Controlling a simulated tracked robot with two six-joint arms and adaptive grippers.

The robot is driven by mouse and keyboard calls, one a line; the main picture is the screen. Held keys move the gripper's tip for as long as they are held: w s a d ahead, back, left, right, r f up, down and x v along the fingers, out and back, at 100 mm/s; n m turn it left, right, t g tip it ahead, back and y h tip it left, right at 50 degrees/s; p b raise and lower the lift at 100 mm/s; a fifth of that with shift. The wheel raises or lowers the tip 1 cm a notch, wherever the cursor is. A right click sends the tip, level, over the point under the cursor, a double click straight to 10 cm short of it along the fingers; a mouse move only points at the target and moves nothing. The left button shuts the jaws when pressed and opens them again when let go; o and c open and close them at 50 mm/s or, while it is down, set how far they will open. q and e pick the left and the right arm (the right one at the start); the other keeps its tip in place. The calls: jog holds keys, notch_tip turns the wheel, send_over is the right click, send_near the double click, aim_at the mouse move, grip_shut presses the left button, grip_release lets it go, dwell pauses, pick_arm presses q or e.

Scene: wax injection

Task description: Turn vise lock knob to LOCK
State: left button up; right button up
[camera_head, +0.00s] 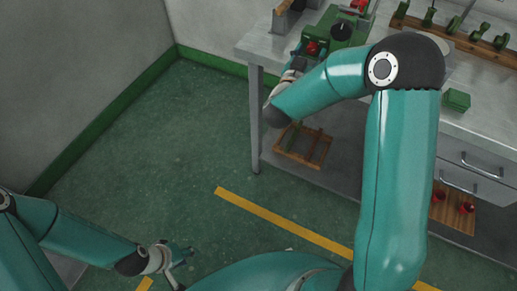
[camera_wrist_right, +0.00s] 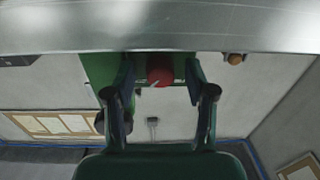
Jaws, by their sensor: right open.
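A green vise-like fixture (camera_head: 322,58) sits on the workbench at the top of the head view. It carries a red knob (camera_head: 311,47) and a dark round knob (camera_head: 341,31); no lettering is readable. My right gripper (camera_head: 297,64) is at the fixture's near left side, partly hidden by my forearm. In the right wrist view my right gripper (camera_wrist_right: 160,66) is open, with the red knob (camera_wrist_right: 160,71) showing between its fingertips. Contact cannot be made out. My left gripper (camera_head: 180,262) hangs over the floor at lower left, fingers apart and empty.
The metal workbench (camera_head: 262,47) has a drawer front at right. A green block (camera_head: 457,100) and a rack of green parts (camera_head: 450,28) stand on it. Wooden trays (camera_head: 303,146) lie on its lower shelf. The green floor at left is clear.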

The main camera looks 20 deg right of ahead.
jog(key=shift+s+a+n+p, duration=0.2)
jog(key=shift+a+n+p, duration=0.1)
jog(key=shift+n+p, duration=0.45)
jog(key=b+v, duration=0.2)
jog(key=v, duration=1.4)
jog(key=w+a+f+n+y+p, duration=0.3)
jog(key=f+y, duration=0.4)
jog(key=f, duration=0.4)
pick_arm(q)
notch_tip(320, 180, up, 7)
jog(key=p, duration=0.3)
jog(key=shift+f, duration=0.15)
pick_arm(e)
jog(key=s+a+f+g+y, duration=0.4)
jog(key=s+a+f+y, duration=0.1)
jog(key=f, duration=0.4)
jog(key=shift+s+f+n+g+y, duration=0.25)
jog(key=shift+n+g+y, duration=0.15)
jog(key=shift+n+y, duration=0.1)
